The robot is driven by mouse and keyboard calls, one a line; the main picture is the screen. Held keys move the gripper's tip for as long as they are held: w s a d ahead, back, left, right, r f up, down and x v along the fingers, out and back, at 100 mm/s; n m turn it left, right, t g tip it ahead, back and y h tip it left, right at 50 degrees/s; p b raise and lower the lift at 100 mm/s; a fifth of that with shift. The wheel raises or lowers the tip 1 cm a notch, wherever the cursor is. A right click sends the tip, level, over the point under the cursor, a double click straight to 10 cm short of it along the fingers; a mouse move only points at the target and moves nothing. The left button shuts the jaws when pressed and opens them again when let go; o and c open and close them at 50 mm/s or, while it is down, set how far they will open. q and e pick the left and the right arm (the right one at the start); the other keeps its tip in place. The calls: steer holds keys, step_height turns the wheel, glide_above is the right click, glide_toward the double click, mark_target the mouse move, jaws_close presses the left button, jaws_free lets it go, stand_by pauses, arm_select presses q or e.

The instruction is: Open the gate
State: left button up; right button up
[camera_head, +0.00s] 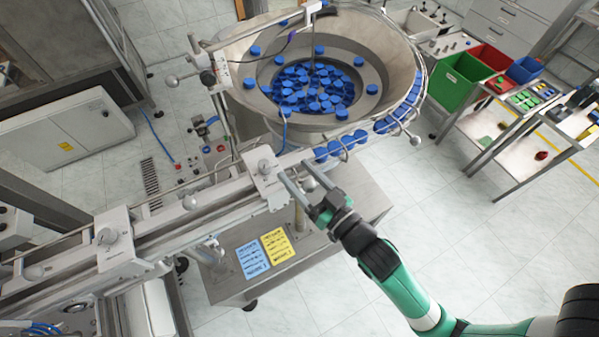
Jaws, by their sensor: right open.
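A metal chute rail (180,215) runs from lower left up to the round feeder bowl (398,55), which holds many blue caps (300,88). A white plate with a round knob (264,167) sits across the rail near the bowl; I cannot tell for sure that it is the gate. A row of blue caps (342,146) stands in the track to the right of this plate. My right gripper (296,173) is open, with its fingers pointing up-left close beside the knobbed plate. Nothing shows between its fingers, and contact cannot be told. My left gripper is not in view.
A second knobbed plate (117,250) sits further down the rail. Ball-ended knobs (416,140) stick out along the track. A blue and a yellow label (277,245) lie on the steel stand. A bench with green (457,82) and red bins stands at right.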

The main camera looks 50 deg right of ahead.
jaws_close()
stand_by(1.3)
